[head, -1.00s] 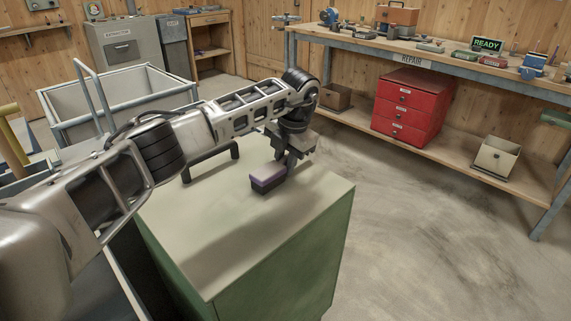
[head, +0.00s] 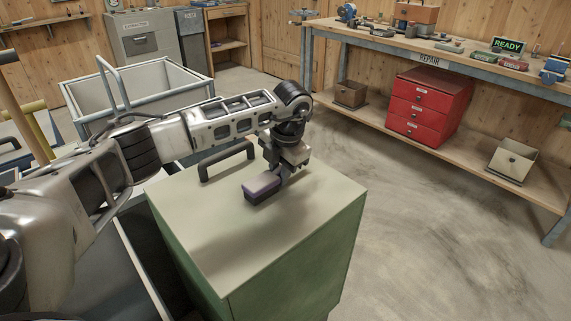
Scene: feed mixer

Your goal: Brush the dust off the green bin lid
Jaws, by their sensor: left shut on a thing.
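The green bin (head: 295,265) stands in front of me with its flat lid (head: 210,235) on top. The lid looks pale beige-green, and I cannot tell clearly where dust lies on it. A black bar handle (head: 226,160) rises near the lid's far left edge. My left gripper (head: 283,174) is shut on a brush with a purple body (head: 263,187) and dark bristles. The brush is low over the middle of the far half of the lid, right of the handle. I cannot tell whether its bristles touch the lid. My right gripper is not in view.
A grey tub cart (head: 135,85) with a tall bar stands behind the bin at left. A repair bench (head: 430,58) runs along the back right, with a red drawer cabinet (head: 425,107) and an open box (head: 510,160) on its lower shelf. The floor to the right is clear.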

